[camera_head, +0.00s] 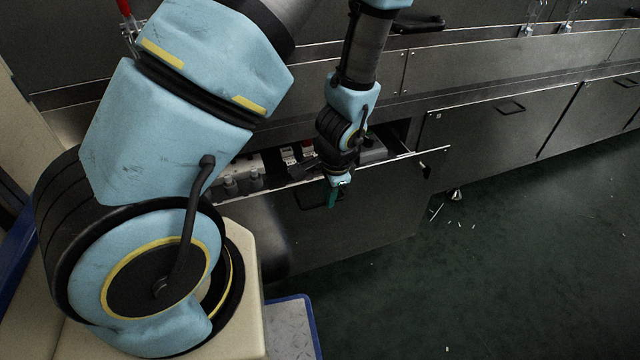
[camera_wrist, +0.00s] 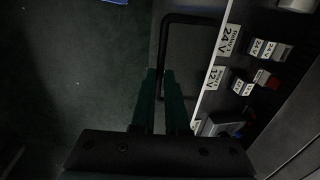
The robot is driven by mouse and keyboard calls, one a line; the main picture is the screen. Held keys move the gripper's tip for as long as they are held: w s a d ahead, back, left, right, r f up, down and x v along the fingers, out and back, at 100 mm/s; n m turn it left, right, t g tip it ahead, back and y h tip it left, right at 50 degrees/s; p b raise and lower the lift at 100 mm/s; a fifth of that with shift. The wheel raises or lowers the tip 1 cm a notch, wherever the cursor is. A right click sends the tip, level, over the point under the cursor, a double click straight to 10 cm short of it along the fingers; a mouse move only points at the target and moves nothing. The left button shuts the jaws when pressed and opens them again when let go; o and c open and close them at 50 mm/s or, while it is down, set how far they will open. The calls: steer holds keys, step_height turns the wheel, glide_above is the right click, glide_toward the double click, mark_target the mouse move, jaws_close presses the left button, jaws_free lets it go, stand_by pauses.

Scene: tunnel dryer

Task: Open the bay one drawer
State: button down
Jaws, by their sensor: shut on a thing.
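The dark grey drawer front (camera_head: 375,215) stands out from the cabinet face, so the drawer is partly open. Inside it are switches and labelled parts. My gripper (camera_head: 334,196) is at the drawer front, pointing down over its handle. In the wrist view, the black bar handle (camera_wrist: 190,18) runs down to my green gripper fingers (camera_wrist: 162,88). The fingers are shut on the handle, and the exact contact is partly hidden by them. The drawer's light edge and contents show at right in the wrist view, with labels reading 24 V and 12 V.
Another closed drawer front (camera_head: 500,125) with its own handle (camera_head: 511,106) is to the right. A long black handle (camera_head: 420,24) is on the panel above. The dark green floor (camera_head: 480,270) in front is mostly clear, with small white scraps near the cabinet.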

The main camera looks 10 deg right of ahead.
steer(key=shift+s+d, duration=0.1)
steer(key=shift+s, duration=0.7)
steer(key=c, duration=0.9)
jaws_free()
steer(key=r, duration=0.3)
steer(key=s+r+p, duration=0.1)
steer(key=r, duration=0.3)
steer(key=s+r+p, duration=0.1)
steer(key=r, duration=0.2)
steer(key=shift+d+r, duration=0.1)
steer(key=shift+r, duration=0.2)
